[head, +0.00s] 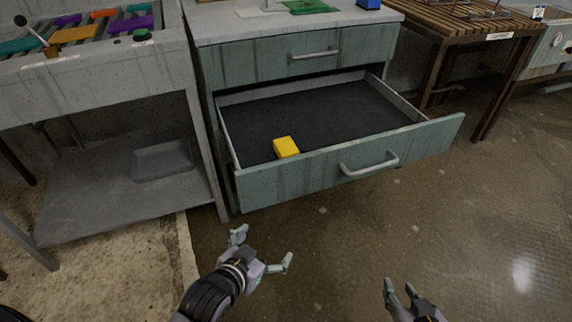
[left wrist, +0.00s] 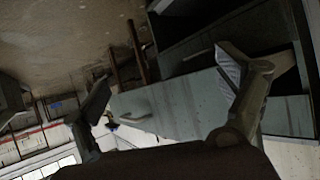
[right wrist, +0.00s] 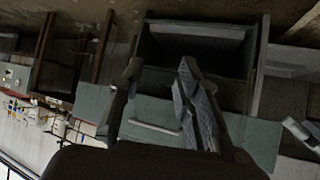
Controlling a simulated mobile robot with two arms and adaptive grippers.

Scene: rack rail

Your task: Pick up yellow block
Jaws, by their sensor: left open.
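The yellow block (head: 286,147) lies in the open drawer (head: 345,172), at its front left, close to the inside of the drawer front. My left gripper (head: 263,250) is open and empty, in front of the drawer and apart from it, nearer to me than the block. In the left wrist view its fingers (left wrist: 168,82) are wide apart with the drawer front behind them. My right gripper (head: 400,289) is at the bottom right over the floor, with its fingers partly apart and nothing seen between them. Neither wrist view clearly shows the block.
The drawer has a grey handle (head: 369,163) and a dark, otherwise empty floor. A closed drawer (head: 270,62) is above it. A grey bench (head: 95,75) with a lower shelf stands left, and a wooden table (head: 450,25) stands right. The floor before the drawer is clear.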

